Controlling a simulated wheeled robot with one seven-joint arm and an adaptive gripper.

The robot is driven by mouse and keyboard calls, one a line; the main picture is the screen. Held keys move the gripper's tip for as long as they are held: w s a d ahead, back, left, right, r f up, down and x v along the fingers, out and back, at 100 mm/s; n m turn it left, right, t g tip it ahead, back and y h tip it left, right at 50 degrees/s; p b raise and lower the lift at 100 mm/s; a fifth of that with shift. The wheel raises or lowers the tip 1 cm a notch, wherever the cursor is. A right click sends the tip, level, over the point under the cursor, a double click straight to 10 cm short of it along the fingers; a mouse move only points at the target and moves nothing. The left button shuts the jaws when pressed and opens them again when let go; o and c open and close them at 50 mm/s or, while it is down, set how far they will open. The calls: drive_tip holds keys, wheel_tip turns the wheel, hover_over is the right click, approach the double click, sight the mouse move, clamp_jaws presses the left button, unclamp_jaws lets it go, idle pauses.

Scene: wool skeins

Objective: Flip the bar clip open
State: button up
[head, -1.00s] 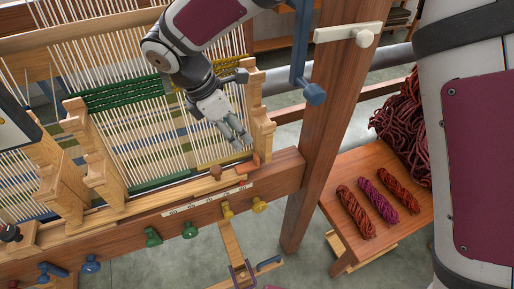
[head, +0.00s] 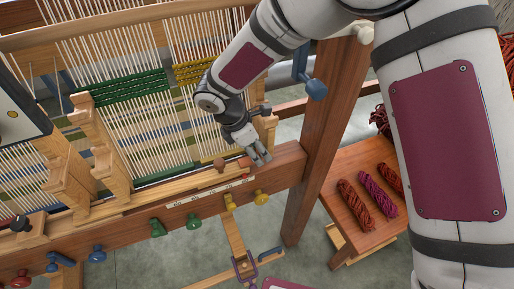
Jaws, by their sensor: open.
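A small orange-brown piece (head: 245,163), which looks like the bar clip, sits at the right end of the pale wooden bar (head: 150,192) along the loom's front beam. My gripper (head: 261,158) is open, with its fingers pointing down just right of the clip. It partly covers the clip's right side, and I cannot tell whether it touches it.
Notched wooden posts (head: 108,155) and stretched warp threads lie left of my gripper. A thick upright post (head: 325,130) with a blue knob (head: 316,90) stands to the right. Several skeins (head: 376,197) lie on a side table (head: 350,232).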

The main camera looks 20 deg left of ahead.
sight(241, 162)
clamp_jaws()
drive_tip(key=shift+a+r, duration=0.1)
drive_tip(key=shift+a, duration=0.05)
drive_tip(key=t+h+b, duration=0.1)
drive_tip(key=a+t+h+b, duration=0.1)
drive_tip(key=s+r+h+b, duration=0.1)
drive_tip(key=shift+s+a+t+h+b, duration=0.1)
drive_tip(key=shift+a+t+h+b, duration=0.15)
drive_tip(key=shift+t+h+b, duration=0.15)
drive_tip(key=t+h, duration=0.1)
drive_tip(key=s+a+t+h+b, duration=0.1)
drive_tip(key=a+t+h+b, duration=0.1)
drive_tip(key=h, duration=0.1)
drive_tip(key=shift+s+r, duration=0.3)
drive_tip(key=shift+r, duration=0.1)
drive_tip(key=shift+b, duration=0.3)
unclamp_jaws()
